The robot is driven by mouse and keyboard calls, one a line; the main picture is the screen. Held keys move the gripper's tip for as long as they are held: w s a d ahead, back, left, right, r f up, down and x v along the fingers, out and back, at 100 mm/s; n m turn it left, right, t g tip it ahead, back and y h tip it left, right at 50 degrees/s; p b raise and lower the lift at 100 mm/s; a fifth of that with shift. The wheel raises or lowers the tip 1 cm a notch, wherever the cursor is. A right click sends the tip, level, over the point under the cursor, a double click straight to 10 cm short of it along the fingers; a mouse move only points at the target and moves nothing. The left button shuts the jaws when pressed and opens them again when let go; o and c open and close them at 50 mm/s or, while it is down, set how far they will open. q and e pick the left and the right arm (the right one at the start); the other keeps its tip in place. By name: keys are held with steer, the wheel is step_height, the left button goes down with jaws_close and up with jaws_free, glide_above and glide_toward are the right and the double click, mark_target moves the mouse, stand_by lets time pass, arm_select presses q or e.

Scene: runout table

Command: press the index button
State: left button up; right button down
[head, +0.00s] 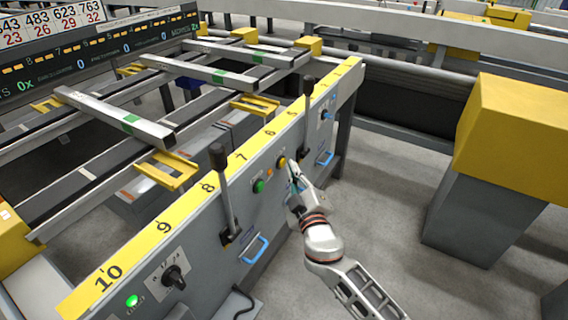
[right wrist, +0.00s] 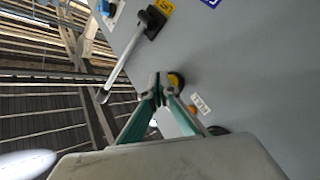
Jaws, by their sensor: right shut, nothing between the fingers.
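A yellow round button (head: 281,161) in a dark ring is on the grey front panel (head: 210,260) of the runout table. A green button (head: 259,186) and a small amber lamp (head: 270,172) are beside it. I cannot read which one is labelled index. My right gripper (head: 292,172) is shut and empty, its tips close to the yellow button. In the right wrist view the fingertips (right wrist: 157,92) are just beside the yellow button (right wrist: 176,80); I cannot tell whether they touch it. The amber lamp (right wrist: 192,108) shows there too. My left gripper is not in view.
Black-handled levers (head: 222,180) and (head: 308,100) stick up in front of the panel on either side of the buttons. Blue handles (head: 254,248) jut from the panel. A yellow-topped grey post (head: 510,130) stands at the right. The floor between is clear.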

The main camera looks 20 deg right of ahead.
steer(key=shift+s+d, duration=0.2)
steer(key=shift+s, duration=0.05)
steer(key=s+d, duration=0.1)
steer(key=s, duration=0.1)
steer(key=s+d, duration=0.2)
stand_by(0.6)
stand_by(0.6)
